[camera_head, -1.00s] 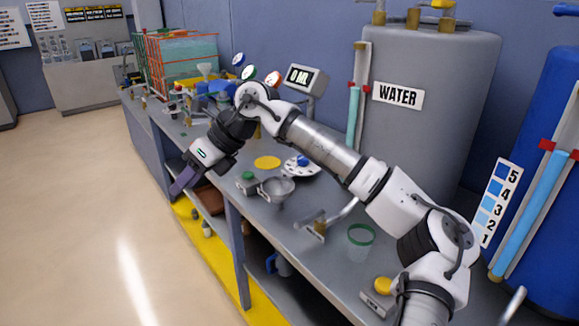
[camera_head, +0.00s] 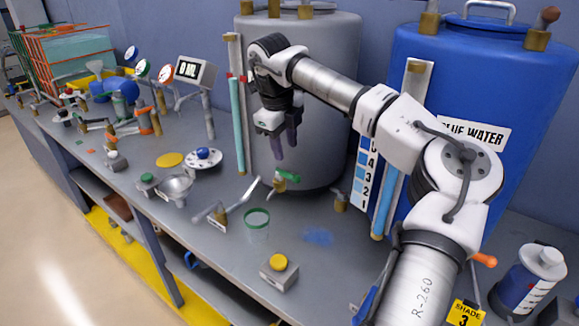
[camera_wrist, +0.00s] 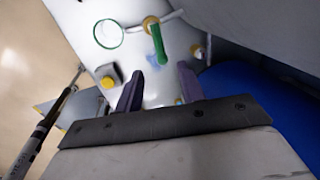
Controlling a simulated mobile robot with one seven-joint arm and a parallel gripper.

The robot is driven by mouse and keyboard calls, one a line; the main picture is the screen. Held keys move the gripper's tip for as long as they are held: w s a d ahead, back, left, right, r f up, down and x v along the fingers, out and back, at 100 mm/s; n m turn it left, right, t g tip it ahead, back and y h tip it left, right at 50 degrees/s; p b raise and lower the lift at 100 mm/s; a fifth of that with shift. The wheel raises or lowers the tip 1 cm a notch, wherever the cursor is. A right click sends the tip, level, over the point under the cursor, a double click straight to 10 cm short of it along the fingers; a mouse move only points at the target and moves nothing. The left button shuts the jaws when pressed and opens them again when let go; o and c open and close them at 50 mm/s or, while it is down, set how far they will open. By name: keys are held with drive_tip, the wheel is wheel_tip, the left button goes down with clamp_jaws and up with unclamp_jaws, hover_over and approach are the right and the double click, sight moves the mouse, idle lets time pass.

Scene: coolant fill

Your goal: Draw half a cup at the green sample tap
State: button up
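The green-handled tap (camera_head: 287,176) sticks out low at the front of the grey tank (camera_head: 325,60). In the wrist view its green handle (camera_wrist: 158,46) lies just beyond my fingertips. A clear cup (camera_head: 257,224) with a green rim stands on the bench left of and in front of the tap; it looks empty. It also shows in the wrist view (camera_wrist: 108,33). My gripper (camera_head: 285,152) points down above the tap, in front of the grey tank. In the wrist view my gripper's two purple fingers (camera_wrist: 159,88) are apart with nothing between them.
A yellow button box (camera_head: 278,268) stands in front of the cup. A lever (camera_head: 226,208) lies left of it. A display (camera_head: 195,72) reads 0 ML. A blue tank (camera_head: 475,90) stands at right, with another tap (camera_head: 341,200) between the tanks. A blue stain marks the bench (camera_head: 215,268).

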sight(289, 174)
drive_tip(key=f, duration=0.2)
drive_tip(key=w+f+p, duration=0.1)
drive_tip(key=f, duration=0.2)
drive_tip(key=d+f, duration=0.1)
drive_tip(key=f, duration=0.2)
drive_tip(key=shift+w+f+p, duration=0.1)
drive_tip(key=shift+w+p, duration=0.05)
drive_tip(key=shift+p, duration=0.15)
